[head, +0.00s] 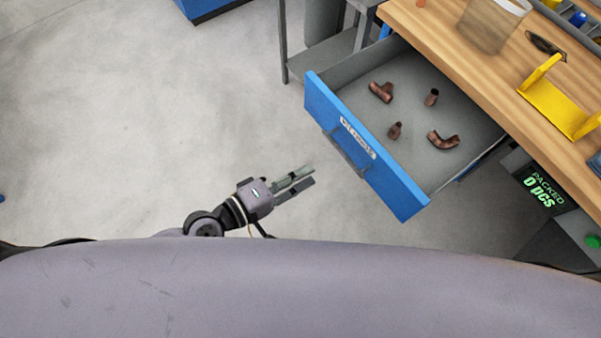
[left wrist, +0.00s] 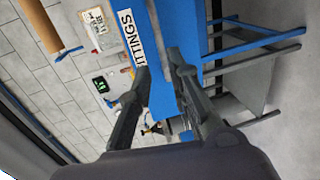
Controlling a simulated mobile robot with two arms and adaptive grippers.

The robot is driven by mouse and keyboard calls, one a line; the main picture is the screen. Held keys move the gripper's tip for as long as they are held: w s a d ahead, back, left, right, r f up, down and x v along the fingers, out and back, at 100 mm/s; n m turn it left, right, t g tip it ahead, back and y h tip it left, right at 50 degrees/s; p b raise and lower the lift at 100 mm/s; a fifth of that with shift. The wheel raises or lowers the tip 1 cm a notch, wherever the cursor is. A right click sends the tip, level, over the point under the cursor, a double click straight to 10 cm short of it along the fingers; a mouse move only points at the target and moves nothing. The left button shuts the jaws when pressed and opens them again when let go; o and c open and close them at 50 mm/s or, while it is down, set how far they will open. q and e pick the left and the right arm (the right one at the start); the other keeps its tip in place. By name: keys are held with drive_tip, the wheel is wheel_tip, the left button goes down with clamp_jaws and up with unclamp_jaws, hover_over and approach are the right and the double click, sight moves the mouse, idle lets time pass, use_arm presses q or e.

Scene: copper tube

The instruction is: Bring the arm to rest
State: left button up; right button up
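My left gripper (head: 311,175) hangs over the grey floor, left of and below the front of the open blue drawer (head: 400,192). Its two fingers are apart with nothing between them. In the left wrist view the fingertips (left wrist: 158,64) stand apart in front of the blue drawer front, whose label (left wrist: 127,38) reads in part "ITTINGS". A gap shows between the gripper and the drawer handle (head: 345,150) in the head view. My right gripper is not in view.
The pulled-out drawer holds several copper fittings, among them a tee (head: 381,92) and an elbow (head: 443,140). The wooden bench (head: 450,47) bears a container (head: 492,27) and a yellow stand (head: 555,105). A display (head: 542,190) reads "PACKED 0 pcs". Open floor (head: 130,130) lies at left.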

use_arm(q)
drive_tip(key=shift+f, duration=0.1)
idle(0.4)
drive_tip(key=w+a+f+m+y, duration=0.1)
drive_tip(key=w+a+f+y, duration=0.15)
drive_tip(key=f, duration=0.45)
drive_tip(key=w+a+f+m+y, duration=0.2)
drive_tip(key=a+f, duration=0.2)
drive_tip(key=f, duration=0.3)
drive_tip(key=s+a+f+m+g+y, duration=0.1)
drive_tip(key=s+a+f+y, duration=0.1)
drive_tip(key=a+f, duration=0.45)
drive_tip(key=s+a+f+m+g+y, duration=0.1)
drive_tip(key=s+a+f+y, duration=0.15)
drive_tip(key=f, duration=0.65)
drive_tip(key=s+a+f+m+g+y, duration=0.1)
drive_tip(key=s+a+f+g, duration=0.1)
drive_tip(key=s+f, duration=0.3)
drive_tip(key=s+a+f+m+g+y, duration=0.1)
drive_tip(key=s+f, duration=0.4)
drive_tip(key=s, duration=0.7)
drive_tip(key=s+a+f+m+g+y, duration=0.1)
drive_tip(key=s+a+f+m+g, duration=0.2)
drive_tip(key=s, duration=0.6)
wheel_tip(320, 180, down, 3)
drive_tip(key=shift+a+r+g, duration=0.15)
drive_tip(key=shift+a+g, duration=0.05)
drive_tip(key=shift+g, duration=0.2)
